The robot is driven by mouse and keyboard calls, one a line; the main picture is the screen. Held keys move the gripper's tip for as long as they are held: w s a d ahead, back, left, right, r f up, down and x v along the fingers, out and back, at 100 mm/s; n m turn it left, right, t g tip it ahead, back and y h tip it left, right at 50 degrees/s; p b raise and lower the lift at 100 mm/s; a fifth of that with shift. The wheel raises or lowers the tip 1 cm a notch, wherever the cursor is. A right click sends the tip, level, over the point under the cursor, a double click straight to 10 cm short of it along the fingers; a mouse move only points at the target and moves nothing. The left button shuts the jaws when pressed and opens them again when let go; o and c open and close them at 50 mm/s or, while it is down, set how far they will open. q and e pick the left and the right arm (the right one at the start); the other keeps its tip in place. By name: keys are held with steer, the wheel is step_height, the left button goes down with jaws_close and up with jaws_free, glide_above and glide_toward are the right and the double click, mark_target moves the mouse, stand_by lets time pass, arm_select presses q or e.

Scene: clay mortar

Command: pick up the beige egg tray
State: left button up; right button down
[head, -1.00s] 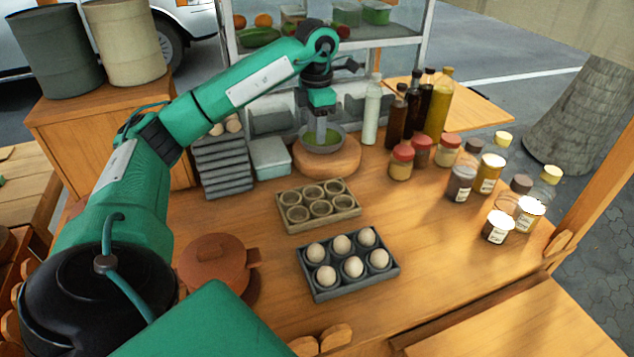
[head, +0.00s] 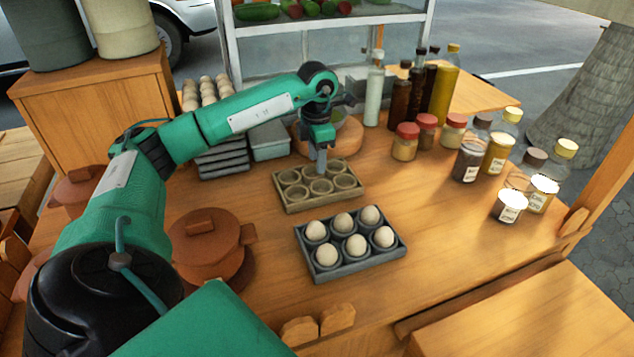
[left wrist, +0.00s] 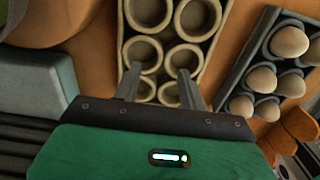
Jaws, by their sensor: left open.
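The beige egg tray (head: 290,206) lies on the wooden table with its round cups empty. It also shows in the left wrist view (left wrist: 207,62). My left gripper (head: 321,168) points down at the tray's far side. In the left wrist view the left gripper (left wrist: 160,80) is open and empty, its two fingers apart over the tray's cups. I cannot tell whether the fingertips touch the tray. The arm and gripper hide a little of the tray's far edge in the head view. My right gripper is not in view.
A grey egg tray (head: 318,273) holding several eggs lies just in front of the beige one. A clay pot (head: 207,250) stands to the left, a grey box (head: 270,142) behind. Several jars and bottles (head: 405,142) stand at the right.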

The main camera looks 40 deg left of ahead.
mark_target(317, 178)
arm_select(q)
steer(key=shift+s+d+f, duration=0.1)
steer(key=shift+f, duration=1.3)
steer(key=shift+s+d+f, duration=0.1)
steer(key=shift+f, duration=1.25)
jaws_close()
